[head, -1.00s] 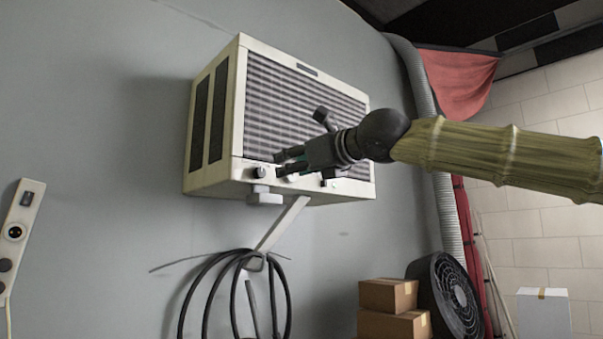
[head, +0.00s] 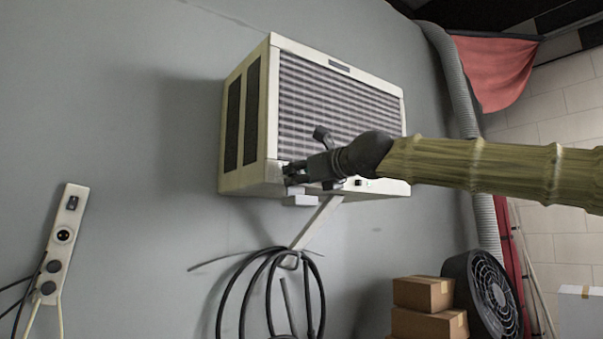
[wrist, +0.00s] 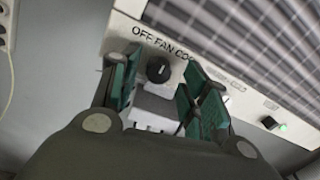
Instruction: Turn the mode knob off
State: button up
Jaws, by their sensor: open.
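The mode knob (wrist: 158,70) is a round black dial on the lower front panel of the white wall unit (head: 245,182). In the wrist view the lettering "OFF FAN COO..." shows above it, the rest cut off by my finger. My gripper (wrist: 160,85) is open, with a green-padded finger on either side of the knob; I cannot tell whether either touches it. In the head view my gripper (head: 289,174) is at the lower left of the unit's front and hides the knob.
Below the unit are a bracket (head: 318,222) and coiled black hose (head: 268,290). Boxes (head: 428,308) and a fan (head: 488,295) stand lower right. A power strip (head: 62,240) is at left.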

jog(key=shift+a, duration=0.15)
jog(key=shift+c, duration=1.3)
grip_shut()
jog(key=shift+n+p, duration=0.3)
jog(key=shift+p, duration=0.1)
jog(key=n+p, duration=0.2)
jog(key=shift+r+n, duration=0.1)
jog(key=shift+n, duration=0.3)
jog(key=n+p, duration=0.1)
jog(key=n, duration=0.1)
jog(key=shift+n+p, duration=0.3)
jog(key=shift+p, duration=0.05)
jog(key=shift+f+n+p, duration=0.2)
jog(key=shift+n+p, duration=0.35)
jog(key=shift+n, duration=1.45)
